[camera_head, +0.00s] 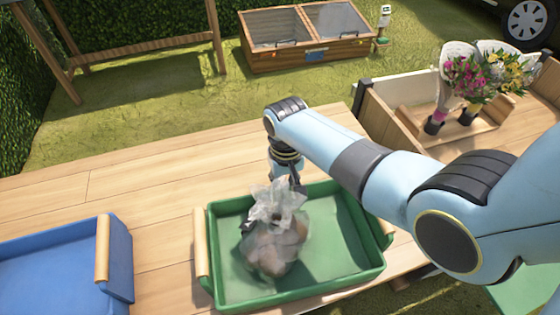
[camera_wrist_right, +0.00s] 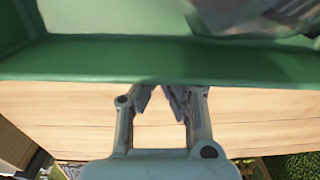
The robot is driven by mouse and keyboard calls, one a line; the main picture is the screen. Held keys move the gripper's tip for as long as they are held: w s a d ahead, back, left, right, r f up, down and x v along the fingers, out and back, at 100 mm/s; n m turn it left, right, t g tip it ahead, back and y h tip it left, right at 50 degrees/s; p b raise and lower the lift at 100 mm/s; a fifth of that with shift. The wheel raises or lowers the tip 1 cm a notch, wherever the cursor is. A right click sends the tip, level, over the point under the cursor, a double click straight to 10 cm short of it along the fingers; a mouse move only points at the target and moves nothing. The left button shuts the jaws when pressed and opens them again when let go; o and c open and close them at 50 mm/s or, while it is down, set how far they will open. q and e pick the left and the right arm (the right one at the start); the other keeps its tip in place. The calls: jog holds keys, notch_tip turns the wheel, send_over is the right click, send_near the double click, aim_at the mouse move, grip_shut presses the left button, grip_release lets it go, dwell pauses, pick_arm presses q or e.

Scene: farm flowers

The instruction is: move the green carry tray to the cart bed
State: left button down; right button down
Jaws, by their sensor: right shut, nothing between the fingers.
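The green carry tray (camera_head: 340,278) sits on the wooden table, with wooden handles at its left and right ends. A clear bag of brownish round things (camera_head: 272,245) stands in it. My right gripper (camera_head: 293,182) is at the tray's far wall, behind the bag, its fingers partly hidden in the head view. In the right wrist view my right gripper (camera_wrist_right: 168,92) is shut and empty, its fingertips close to the green tray wall (camera_wrist_right: 160,60); contact cannot be told. The wooden cart bed (camera_head: 400,112) is at the right. My left gripper is not in view.
A blue tray (camera_head: 60,265) with a wooden handle stands at the left of the table (camera_head: 150,190). Two wrapped flower bouquets (camera_head: 470,85) stand in a wooden holder on the cart. A cold frame (camera_head: 310,40) sits on the grass behind. The cart's near-left part looks bare.

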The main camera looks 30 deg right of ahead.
jog(key=s+p, duration=0.2)
jog(key=s, duration=0.1)
jog(key=s+a+p, duration=0.1)
jog(key=s+p, duration=0.1)
jog(key=s, duration=0.1)
jog(key=s+a+p, duration=0.1)
jog(key=s+p, duration=0.1)
jog(key=shift+s+a+r, duration=0.2)
jog(key=shift+s, duration=0.2)
jog(key=shift+s+f, duration=0.1)
jog(key=shift+s, duration=0.25)
jog(key=shift+s+a+f, duration=0.1)
jog(key=shift+f, duration=0.05)
